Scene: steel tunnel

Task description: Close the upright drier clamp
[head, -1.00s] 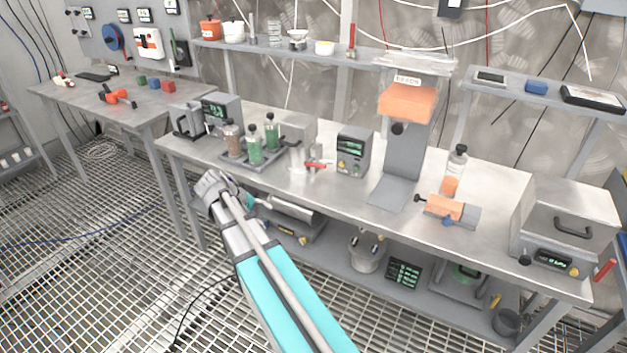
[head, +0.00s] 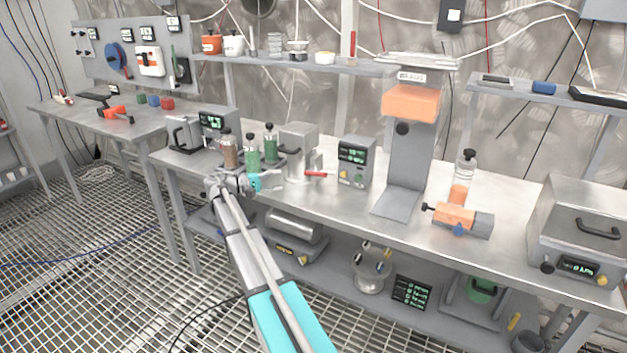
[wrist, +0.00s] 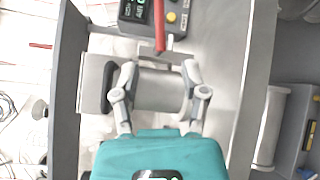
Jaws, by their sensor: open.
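A red-handled clamp (head: 318,174) sits beside an upright grey housing (head: 300,142) in the middle of the bench; this appears to be the drier clamp. In the wrist view the red handle (wrist: 159,28) points away from me, beyond the fingertips. My gripper (head: 280,179) is open just left of the clamp, over the bench's front part. In the wrist view my gripper (wrist: 158,70) has its fingers on either side of a grey cylindrical body (wrist: 160,90). I cannot tell whether they touch it.
Bottles with green contents (head: 253,152) stand left of the housing. A grey display unit (head: 354,162) stands close to the right of the red handle. An orange-headed press (head: 410,103) is further right. A silver cylinder (head: 293,226) lies on the lower shelf.

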